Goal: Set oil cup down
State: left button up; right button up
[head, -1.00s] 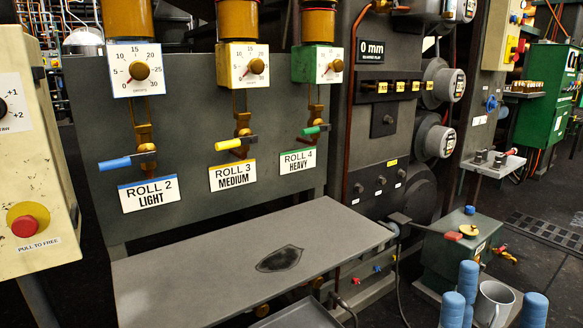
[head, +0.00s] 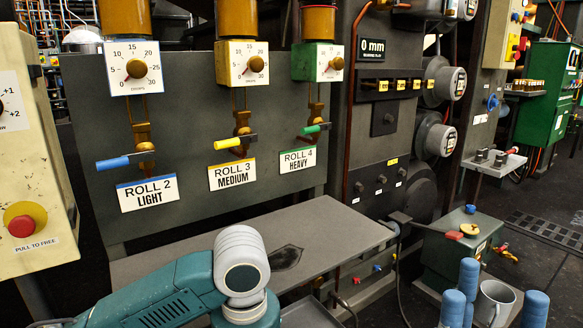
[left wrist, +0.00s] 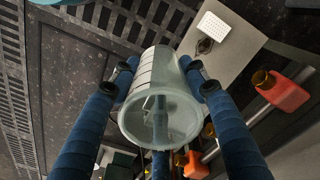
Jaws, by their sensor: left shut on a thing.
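The oil cup (left wrist: 150,98) is a clear cup with dark graduation lines, seen in the left wrist view. My left gripper (left wrist: 160,84) has its blue fingers closed around it. In the head view my teal left arm reaches in from the bottom left, but its fingers and the cup are out of sight there. The grey shelf (head: 335,225) bears a dark shield-shaped mark (head: 287,257), partly hidden by my left wrist. My right gripper (head: 497,292) shows blue fingers spread apart at the bottom right, with nothing visibly gripped.
A grey mug (head: 495,302) shows between the right fingers; I cannot tell how close. A panel (head: 85,140) with dials and blue, yellow and green valve levers stands behind the shelf. A cream control box (head: 40,150) is at left. The shelf's right part is clear.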

pick_arm(q)
jog(key=r, duration=0.1)
jog(key=w+r, duration=0.1)
jog(key=r, duration=0.1)
jog(key=shift+w+a+r, duration=0.25)
jog(key=shift+w+r, duration=0.1)
jog(key=shift+r, duration=0.05)
jog(key=s+r, duration=0.6)
jog(key=shift+s+a+f, duration=0.1)
